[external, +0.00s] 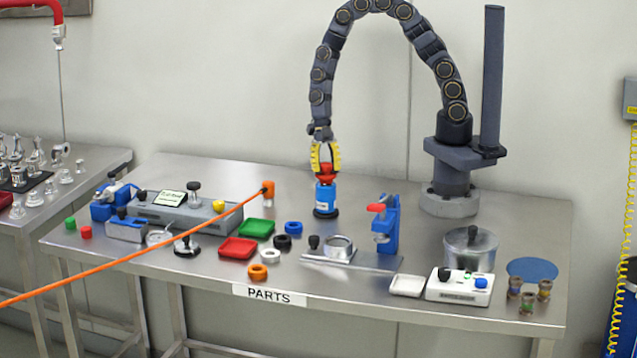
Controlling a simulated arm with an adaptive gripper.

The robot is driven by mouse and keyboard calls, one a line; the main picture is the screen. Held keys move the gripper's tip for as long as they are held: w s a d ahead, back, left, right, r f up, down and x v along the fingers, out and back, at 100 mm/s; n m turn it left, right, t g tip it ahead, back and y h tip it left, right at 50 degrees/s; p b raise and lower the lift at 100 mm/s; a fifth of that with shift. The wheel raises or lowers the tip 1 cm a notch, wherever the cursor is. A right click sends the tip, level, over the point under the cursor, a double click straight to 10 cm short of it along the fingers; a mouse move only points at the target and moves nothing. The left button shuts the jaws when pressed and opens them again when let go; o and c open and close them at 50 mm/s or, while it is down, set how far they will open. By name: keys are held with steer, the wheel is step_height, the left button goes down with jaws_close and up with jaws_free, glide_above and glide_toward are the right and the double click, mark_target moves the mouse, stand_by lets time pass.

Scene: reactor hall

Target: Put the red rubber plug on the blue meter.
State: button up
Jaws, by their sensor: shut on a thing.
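My gripper (326,166) points straight down at the back middle of the steel table, its yellow fingers shut on a red piece (327,173). This piece is directly above an upright blue cylinder (325,197) with a white label and a black base. The red piece looks in line with the cylinder and seems to touch its top. I cannot tell whether they are joined, or whether this is the rubber plug on the meter.
Green (257,227) and red (238,247) trays and several rings lie in front. A blue press (389,226) stands right of my gripper. A metal pot (469,251) is farther right.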

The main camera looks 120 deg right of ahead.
steer(key=shift+f, duration=0.1)
steer(key=o, duration=1)
steer(key=shift+c, duration=0.2)
